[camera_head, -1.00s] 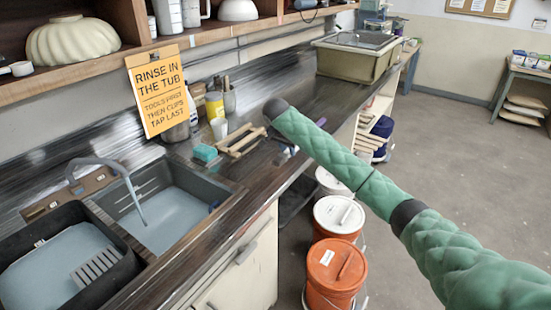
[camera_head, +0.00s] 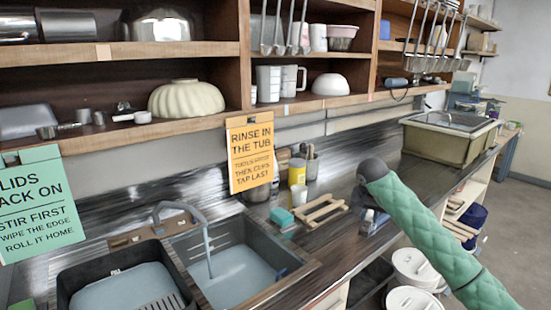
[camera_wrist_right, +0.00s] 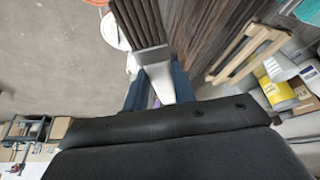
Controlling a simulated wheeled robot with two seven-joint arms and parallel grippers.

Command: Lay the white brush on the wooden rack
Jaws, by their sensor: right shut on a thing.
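The wooden rack (camera_head: 320,210), a small slatted frame, lies on the dark counter right of the sink; it also shows at upper right in the right wrist view (camera_wrist_right: 248,52). My right gripper (camera_head: 371,219) is just right of the rack in the head view, small and partly hidden by my arm. In the right wrist view my right gripper (camera_wrist_right: 157,82) is shut on the white brush (camera_wrist_right: 161,84). The brush has a pale handle, a grey band and dark bristles pointing away from the gripper. It is apart from the rack. My left gripper is not in view.
The sink (camera_head: 238,272) with its tap is left of the rack. A teal sponge (camera_head: 281,217) and a yellow bottle (camera_head: 298,171) stand close by the rack. A hanging orange sign (camera_head: 250,152) is behind. White-lidded buckets (camera_head: 412,266) stand on the floor below the counter.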

